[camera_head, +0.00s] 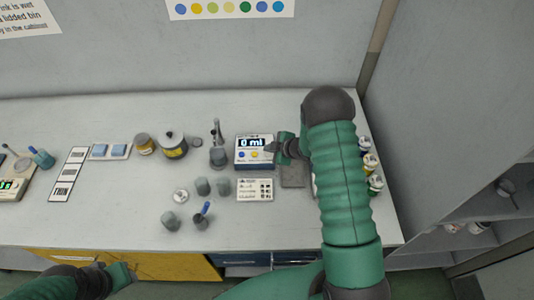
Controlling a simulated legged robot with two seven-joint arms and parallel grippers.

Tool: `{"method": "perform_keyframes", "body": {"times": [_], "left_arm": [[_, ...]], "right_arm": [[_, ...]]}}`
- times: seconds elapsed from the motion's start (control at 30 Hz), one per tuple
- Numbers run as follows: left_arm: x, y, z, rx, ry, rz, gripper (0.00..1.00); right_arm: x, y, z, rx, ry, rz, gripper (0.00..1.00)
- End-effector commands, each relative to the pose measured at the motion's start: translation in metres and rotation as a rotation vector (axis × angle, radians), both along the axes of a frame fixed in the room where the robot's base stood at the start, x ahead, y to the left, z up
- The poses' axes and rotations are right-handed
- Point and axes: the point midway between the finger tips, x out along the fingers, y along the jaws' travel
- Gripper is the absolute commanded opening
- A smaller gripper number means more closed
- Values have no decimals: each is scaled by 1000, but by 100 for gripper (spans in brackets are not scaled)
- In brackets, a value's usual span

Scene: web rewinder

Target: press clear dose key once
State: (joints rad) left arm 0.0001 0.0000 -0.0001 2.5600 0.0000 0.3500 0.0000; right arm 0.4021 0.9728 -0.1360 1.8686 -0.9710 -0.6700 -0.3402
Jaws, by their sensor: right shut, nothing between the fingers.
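The dosing unit (243,163) is a small white and blue box near the middle of the bench, its display reading "0 ml". Below the display are small buttons, one blue and one yellow; their labels are too small to read. My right gripper (272,148) is shut and empty at the right edge of the unit, close to its front panel. I cannot tell whether it touches a key. The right forearm hides the bench behind it. My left gripper (122,273) is low at the left, in front of the bench; its fingers are unclear.
A printed card (255,190) lies in front of the unit. Several grey cups (202,186) and a dark cup with a blue tool (202,219) stand left of it. Tins (173,145) stand further left. Small jars (371,163) stand right of my arm. The bench front (110,225) is clear.

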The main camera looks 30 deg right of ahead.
Motion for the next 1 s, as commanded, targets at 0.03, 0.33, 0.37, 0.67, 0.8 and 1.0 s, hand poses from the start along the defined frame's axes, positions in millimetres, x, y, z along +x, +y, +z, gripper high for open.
{"method": "perform_keyframes", "body": {"times": [0.03, 0.33, 0.37, 0.67, 0.8, 1.0], "left_arm": [[0, 0, -2, 0, 0, 0, 36], [0, 0, -5, 0, 0, 0, 36], [0, 0, -5, 0, 0, 0, 36], [0, 0, -6, 0, 0, 0, 36], [0, 0, -7, 0, 0, 0, 36], [0, 0, -9, 0, 0, 0, 36]], "right_arm": [[0, -1, -2, -1, 1, -1, 0], [-1, -3, -7, -2, 0, 0, 0], [-1, -3, -7, -2, 0, 0, 0], [-1, -3, -9, 0, 0, 0, 0], [-1, -3, -11, 0, 0, 0, 0], [-1, -3, -13, -1, 1, -1, 0]]}}
